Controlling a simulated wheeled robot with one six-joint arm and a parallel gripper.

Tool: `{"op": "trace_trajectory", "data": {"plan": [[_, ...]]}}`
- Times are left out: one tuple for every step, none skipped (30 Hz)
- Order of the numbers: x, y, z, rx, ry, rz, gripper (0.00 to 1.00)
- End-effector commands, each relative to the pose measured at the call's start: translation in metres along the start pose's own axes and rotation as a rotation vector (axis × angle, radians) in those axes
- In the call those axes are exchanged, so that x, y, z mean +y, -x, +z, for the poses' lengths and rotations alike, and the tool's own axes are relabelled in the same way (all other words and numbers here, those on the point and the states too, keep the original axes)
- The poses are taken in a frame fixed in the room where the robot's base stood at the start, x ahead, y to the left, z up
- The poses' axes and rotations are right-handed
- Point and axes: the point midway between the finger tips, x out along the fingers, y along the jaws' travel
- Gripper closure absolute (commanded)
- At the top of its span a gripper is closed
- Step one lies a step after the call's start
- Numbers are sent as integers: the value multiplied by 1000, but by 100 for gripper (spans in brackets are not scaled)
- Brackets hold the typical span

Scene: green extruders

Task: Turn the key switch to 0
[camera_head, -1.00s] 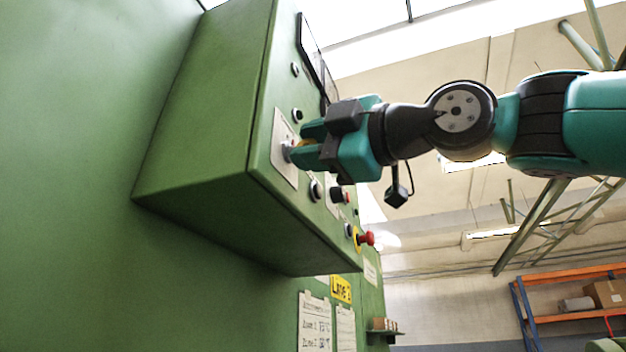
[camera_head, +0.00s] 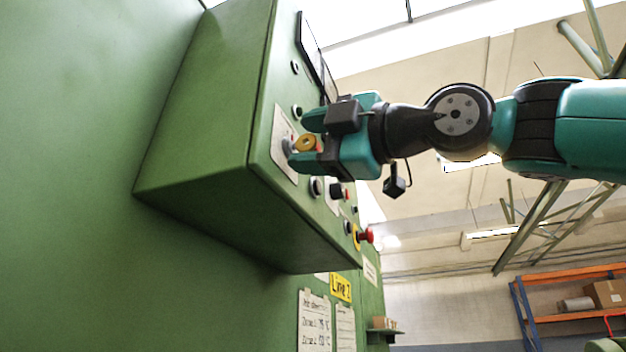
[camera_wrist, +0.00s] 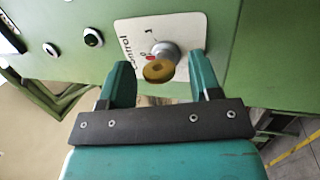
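The key switch (camera_wrist: 164,54) sits on a white plate (camera_wrist: 128,39) on the green panel, with a brass key bow (camera_wrist: 159,71) sticking out. The plate reads "Control" and carries a red mark beside the key. In the head view the key (camera_head: 306,143) shows between the fingers of my gripper (camera_head: 311,142). In the wrist view the teal fingers of my gripper (camera_wrist: 160,78) stand apart on both sides of the key, with gaps on each side. My gripper is open and does not hold the key. Which mark the key points at is hard to tell.
A red emergency button (camera_head: 366,235) on a yellow base sits lower on the panel, with several black knobs nearby. The green cabinet (camera_head: 205,110) fills the left. Free air lies to the right below my arm.

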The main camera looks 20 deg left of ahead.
Motion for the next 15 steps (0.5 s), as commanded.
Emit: {"op": "trace_trajectory", "data": {"plan": [[0,0,0,0,0,0,43],[0,0,0,0,0,1,43],[0,0,0,0,0,1,43],[0,0,0,-1,-1,1,43],[0,0,0,-1,-1,1,43],[0,0,0,-1,-1,1,43],[0,0,0,-1,-1,1,43],[0,0,0,-1,-1,1,43],[0,0,0,-1,-1,1,43],[0,0,0,-1,-1,1,43],[0,0,0,-1,-1,1,43],[0,1,0,-1,-1,1,43],[0,2,0,-2,0,2,43],[0,3,1,-2,0,2,43],[-1,6,1,-3,0,3,43]]}}
